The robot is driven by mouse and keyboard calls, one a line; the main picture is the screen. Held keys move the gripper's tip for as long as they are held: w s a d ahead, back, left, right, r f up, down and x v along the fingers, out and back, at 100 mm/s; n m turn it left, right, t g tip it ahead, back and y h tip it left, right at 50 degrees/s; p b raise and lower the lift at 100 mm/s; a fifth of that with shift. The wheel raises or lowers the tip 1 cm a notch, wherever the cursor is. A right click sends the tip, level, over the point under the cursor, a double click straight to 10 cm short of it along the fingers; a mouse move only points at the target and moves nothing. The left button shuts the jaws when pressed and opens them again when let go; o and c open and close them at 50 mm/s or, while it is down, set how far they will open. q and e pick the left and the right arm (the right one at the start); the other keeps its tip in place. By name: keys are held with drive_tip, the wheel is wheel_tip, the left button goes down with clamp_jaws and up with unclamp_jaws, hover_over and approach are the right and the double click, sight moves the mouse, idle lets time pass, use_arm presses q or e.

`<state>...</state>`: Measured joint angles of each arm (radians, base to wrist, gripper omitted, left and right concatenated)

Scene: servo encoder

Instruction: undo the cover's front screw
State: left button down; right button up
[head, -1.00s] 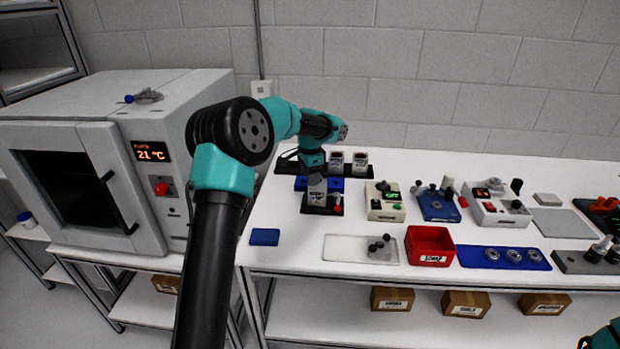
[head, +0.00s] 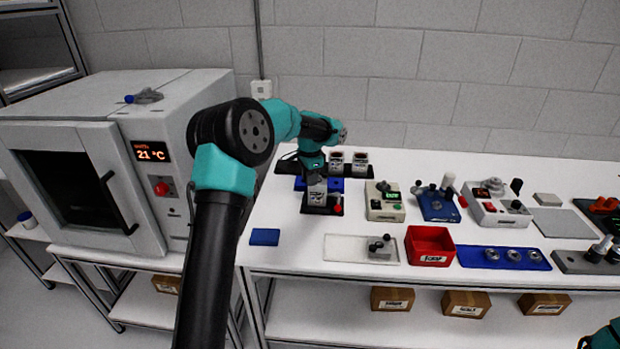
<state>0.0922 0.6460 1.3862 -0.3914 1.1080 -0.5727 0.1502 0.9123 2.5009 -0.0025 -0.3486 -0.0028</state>
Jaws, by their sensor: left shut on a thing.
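My left gripper (head: 315,174) points down over the small grey servo unit (head: 317,194). The unit stands on a dark fixture (head: 318,209) with a red knob at its right. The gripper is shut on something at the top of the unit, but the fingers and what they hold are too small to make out. The cover's front screw cannot be told apart at this size. My right gripper is not in view; only a bit of teal arm shows at the lower right corner.
Behind stands a dark rack (head: 358,173) with grey units. To the right are a cream device (head: 385,203), a blue press (head: 437,204) and a red bin (head: 429,246). A pale tray (head: 345,249) holds small dark parts. A blue pad (head: 264,237) lies front left; an oven (head: 90,175) stands left.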

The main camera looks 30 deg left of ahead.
use_arm(q)
drive_tip(key=shift+n, duration=0.5)
drive_tip(key=n, duration=0.3)
drive_tip(key=shift+n, duration=0.3)
drive_tip(key=n, duration=0.4)
drive_tip(key=shift+n, duration=0.4)
drive_tip(key=c, duration=1)
unclamp_jaws()
drive_tip(key=shift+o, duration=0.2)
drive_tip(key=shift+r, duration=0.15)
wheel_tip(320, 180, up, 17)
